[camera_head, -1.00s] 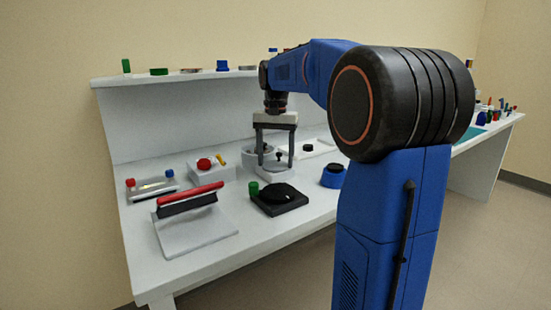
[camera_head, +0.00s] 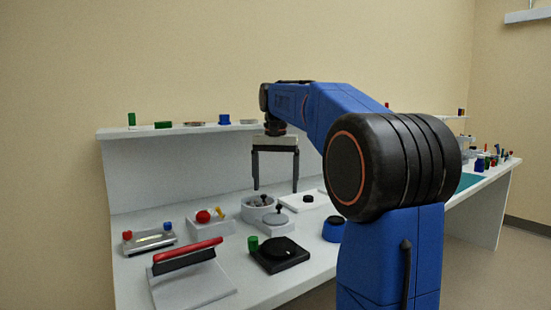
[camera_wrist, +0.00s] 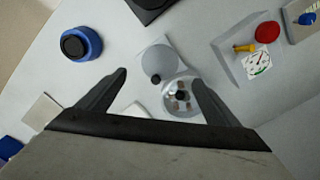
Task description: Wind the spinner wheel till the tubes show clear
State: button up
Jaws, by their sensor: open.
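The spinner is a round grey bowl (camera_head: 249,212) on the bench with several small tubes inside, and a flat grey wheel (camera_head: 272,227) with a black upright knob (camera_head: 279,209) in front of it. In the wrist view, the wheel (camera_wrist: 158,55) has its knob (camera_wrist: 156,79) near the rim on the bowl's side. The tubes (camera_wrist: 181,95) look partly brownish and grey around a dark hub; their contents are too small to judge. My gripper (camera_head: 275,188) is open and empty, pointing down above the spinner, apart from the knob.
A black square device (camera_head: 281,254) with a green cap stands in front. A red-handled sealer (camera_head: 190,272) is at front left. A box with a red button (camera_head: 203,216) is left of the spinner, and a blue round pot (camera_head: 333,229) is right. A shelf (camera_head: 180,129) runs behind.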

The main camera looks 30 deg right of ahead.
notch_tip(320, 180, up, 8)
send_over(276, 217)
jog(key=shift+a+r, duration=0.1)
dwell(0.5)
notch_tip(276, 217, down, 18)
jog(key=n, duration=1.4)
jog(key=shift+s+r, duration=0.15)
jog(key=shift+r, duration=0.1)
jog(key=shift+c, duration=0.3)
jog(key=c, duration=1)
